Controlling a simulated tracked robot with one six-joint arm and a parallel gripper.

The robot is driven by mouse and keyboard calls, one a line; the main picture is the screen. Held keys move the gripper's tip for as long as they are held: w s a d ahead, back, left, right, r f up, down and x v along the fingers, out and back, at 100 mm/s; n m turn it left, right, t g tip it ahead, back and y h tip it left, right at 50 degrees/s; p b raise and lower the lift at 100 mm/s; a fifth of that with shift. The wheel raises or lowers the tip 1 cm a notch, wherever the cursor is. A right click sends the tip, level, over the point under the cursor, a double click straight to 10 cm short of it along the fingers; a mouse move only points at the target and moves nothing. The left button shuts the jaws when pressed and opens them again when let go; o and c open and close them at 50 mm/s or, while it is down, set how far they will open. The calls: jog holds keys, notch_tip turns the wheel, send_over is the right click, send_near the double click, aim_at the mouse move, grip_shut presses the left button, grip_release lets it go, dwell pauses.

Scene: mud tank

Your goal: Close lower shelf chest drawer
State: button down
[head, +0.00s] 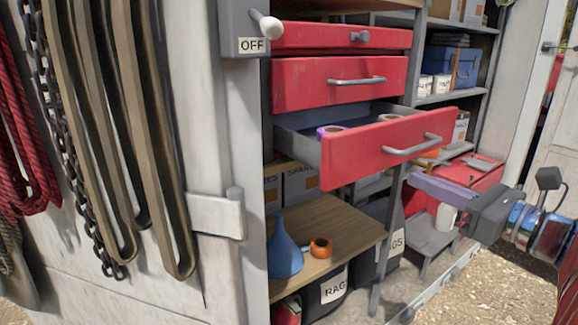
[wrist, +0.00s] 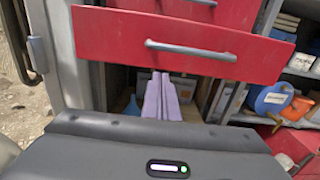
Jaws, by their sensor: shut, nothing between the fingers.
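The lowest red drawer (head: 340,165) of the chest stands pulled out, its grey inside showing behind the front. A purple roll and a yellowish roll lie in it. Its grey bar handle (head: 411,146) runs across the front. In the wrist view the drawer front (wrist: 110,40) fills the upper part, with its handle (wrist: 190,50) near the middle. My gripper (head: 414,181) has lilac fingers pressed together, with nothing between them. It is at the right, below the handle in the picture. In the wrist view the fingertips (wrist: 160,76) appear just under the drawer's lower edge; contact cannot be told.
Two red drawers (head: 340,82) above are shut. Shelves with a blue case (head: 452,66) stand at right. A white post (head: 232,150) stands left of the chest.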

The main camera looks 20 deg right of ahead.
aim_at(389, 168)
jog(key=shift+x, duration=2.4)
